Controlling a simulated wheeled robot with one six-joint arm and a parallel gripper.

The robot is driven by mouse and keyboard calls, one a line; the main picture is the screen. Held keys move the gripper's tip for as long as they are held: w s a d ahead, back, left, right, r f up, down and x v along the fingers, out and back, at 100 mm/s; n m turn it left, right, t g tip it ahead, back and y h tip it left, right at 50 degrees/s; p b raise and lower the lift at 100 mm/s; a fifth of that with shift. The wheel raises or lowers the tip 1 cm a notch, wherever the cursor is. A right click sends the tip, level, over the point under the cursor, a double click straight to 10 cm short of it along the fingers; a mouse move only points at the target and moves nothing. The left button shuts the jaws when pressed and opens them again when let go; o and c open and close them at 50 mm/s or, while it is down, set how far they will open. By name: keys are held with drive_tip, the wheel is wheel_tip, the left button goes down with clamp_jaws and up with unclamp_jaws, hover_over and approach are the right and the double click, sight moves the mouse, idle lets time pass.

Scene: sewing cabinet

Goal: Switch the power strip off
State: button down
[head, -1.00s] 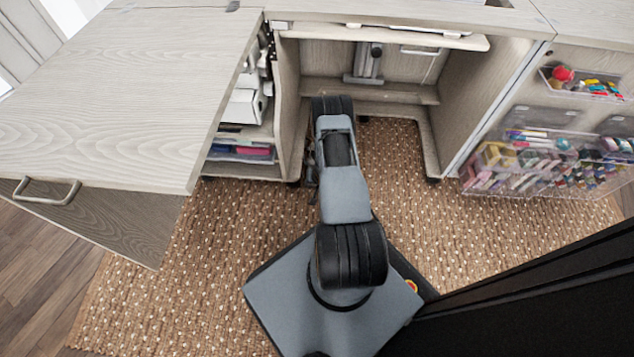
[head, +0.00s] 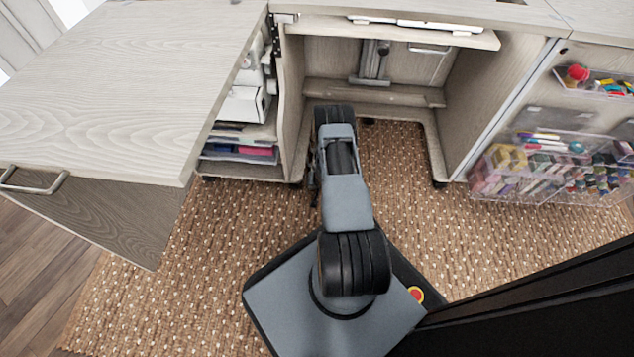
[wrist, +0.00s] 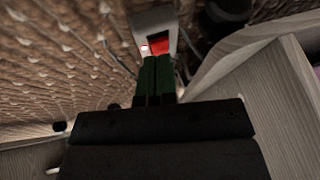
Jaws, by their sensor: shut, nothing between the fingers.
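The power strip (wrist: 153,18) shows in the wrist view at top centre as a pale grey housing end near the woven rug. Its red rocker switch (wrist: 161,47) looks bright red, and a small bright spot sits beside it to the left. My gripper (wrist: 157,62) is shut and empty, its dark green fingertips directly at the switch and covering its lower part. I cannot tell whether they touch it. In the head view, my arm hides the strip and the fingers.
The cabinet's side panel (wrist: 258,75) stands close on the right in the wrist view. In the head view, the knee space lies between shelves (head: 240,152) on the left and a door with clear bins (head: 545,165) on the right. The rug (head: 400,200) is clear right of my arm.

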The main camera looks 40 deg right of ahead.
drive_tip(key=shift+x, duration=1.65)
drive_tip(key=p+v, duration=0.5)
drive_tip(key=v, duration=0.1)
drive_tip(key=shift+p, duration=0.3)
